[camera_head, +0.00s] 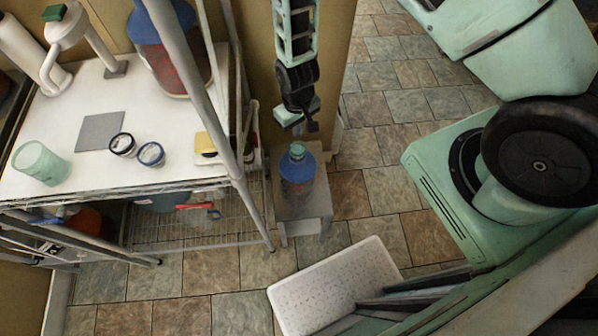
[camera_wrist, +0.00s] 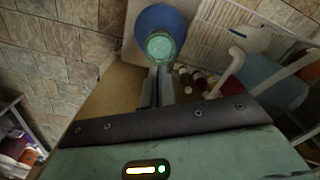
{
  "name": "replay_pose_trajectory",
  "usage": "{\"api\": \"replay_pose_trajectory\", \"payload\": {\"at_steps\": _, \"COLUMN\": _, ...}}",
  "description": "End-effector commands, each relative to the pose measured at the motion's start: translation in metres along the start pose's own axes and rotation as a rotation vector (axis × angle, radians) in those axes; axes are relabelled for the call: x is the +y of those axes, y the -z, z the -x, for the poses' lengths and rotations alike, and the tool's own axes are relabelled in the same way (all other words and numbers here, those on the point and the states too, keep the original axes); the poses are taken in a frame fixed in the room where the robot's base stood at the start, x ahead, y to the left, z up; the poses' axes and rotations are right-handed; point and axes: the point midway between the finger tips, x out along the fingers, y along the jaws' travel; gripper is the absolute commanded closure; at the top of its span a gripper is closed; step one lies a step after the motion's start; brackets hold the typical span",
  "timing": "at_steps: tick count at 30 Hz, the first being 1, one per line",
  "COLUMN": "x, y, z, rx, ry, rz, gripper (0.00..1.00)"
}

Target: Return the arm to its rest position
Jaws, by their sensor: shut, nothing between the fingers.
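My gripper (camera_head: 312,127) hangs at the upper middle of the head view, with the arm above it. In the wrist view my gripper's fingers (camera_wrist: 158,72) lie close together and hold nothing. A blue-topped bucket or bottle with a green cap (camera_head: 297,178) stands upright on a small grey stool (camera_head: 305,229), lower in the head view than my gripper. In the wrist view the same vessel (camera_wrist: 148,22) is beyond the fingertips. They look apart in the head view, but the exact gap cannot be told.
A wire shelf with a white top (camera_head: 60,155) stands at left, holding a large blue-topped vessel (camera_head: 172,60), a green cup (camera_head: 40,163) and two small jars. A white perforated board (camera_head: 335,285) lies in front. Tiled floor (camera_head: 385,145) is clear right of the stool.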

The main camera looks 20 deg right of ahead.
Motion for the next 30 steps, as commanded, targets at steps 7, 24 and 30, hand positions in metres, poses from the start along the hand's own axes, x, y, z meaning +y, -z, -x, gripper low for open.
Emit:
{"api": "replay_pose_trajectory", "payload": {"at_steps": 7, "x": 0.000, "y": 0.000, "z": 0.000, "rx": 0.000, "ry": 0.000, "rz": 0.000, "gripper": 1.00}}
{"api": "replay_pose_trajectory", "payload": {"at_steps": 24, "x": -0.076, "y": -0.010, "z": 0.134, "rx": 0.012, "ry": 0.125, "rz": 0.120, "gripper": 1.00}}
{"api": "replay_pose_trajectory", "payload": {"at_steps": 30, "x": -0.105, "y": -0.051, "z": 0.208, "rx": 0.011, "ry": 0.154, "rz": 0.231, "gripper": 1.00}}
